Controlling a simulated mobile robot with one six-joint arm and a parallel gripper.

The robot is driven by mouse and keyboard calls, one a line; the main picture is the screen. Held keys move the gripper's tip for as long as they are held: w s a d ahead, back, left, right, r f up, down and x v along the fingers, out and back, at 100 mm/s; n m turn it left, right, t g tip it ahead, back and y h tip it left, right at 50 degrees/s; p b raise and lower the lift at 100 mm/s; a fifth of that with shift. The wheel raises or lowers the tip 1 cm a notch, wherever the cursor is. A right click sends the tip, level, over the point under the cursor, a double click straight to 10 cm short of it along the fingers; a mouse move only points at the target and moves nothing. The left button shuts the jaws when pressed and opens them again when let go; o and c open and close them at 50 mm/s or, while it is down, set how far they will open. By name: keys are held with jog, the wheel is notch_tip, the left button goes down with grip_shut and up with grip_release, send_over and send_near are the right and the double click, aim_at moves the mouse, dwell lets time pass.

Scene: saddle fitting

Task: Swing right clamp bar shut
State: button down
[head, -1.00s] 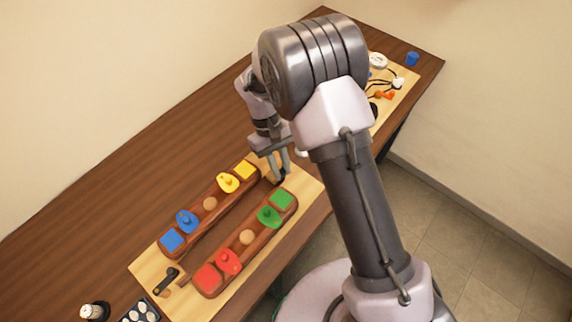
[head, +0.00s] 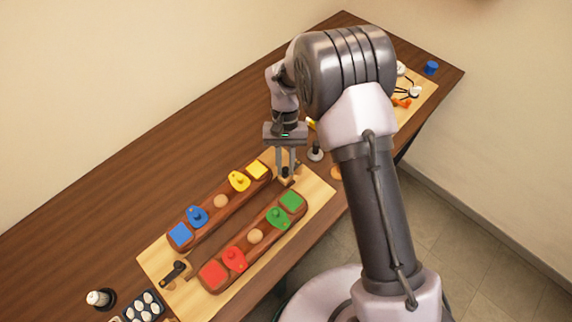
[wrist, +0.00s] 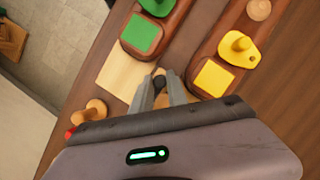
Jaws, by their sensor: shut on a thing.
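The right clamp bar is at the far end of the pale board (head: 318,190), mostly hidden by my fingers. Its dark knob (wrist: 159,82) shows between my fingertips in the wrist view. My gripper (head: 286,172) points down there and is shut on the bar's knob end; it also shows in the wrist view (wrist: 160,90). The knob sits in line with the gap between the two wooden rails, the yellow-ended rail (head: 222,201) and the green-ended rail (head: 254,237). I cannot tell the bar's exact angle. A second dark clamp bar (head: 173,272) lies at the near left end.
A tray of white round pieces (head: 144,306) and a white-topped bottle (head: 99,298) stand at the near left. A grey-based peg (head: 316,152) stands close right of my gripper. A blue cup (head: 431,68) and another pale board are at the far right.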

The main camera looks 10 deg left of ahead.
dwell(0.3)
jog(key=c, duration=1.3)
grip_release()
jog(key=shift+a, duration=0.1)
jog(key=p+v, duration=0.4)
jog(key=v, duration=1.3)
jog(key=shift+w+r+p, duration=0.15)
jog(key=shift+r+p, duration=0.05)
jog(key=shift+p, duration=0.15)
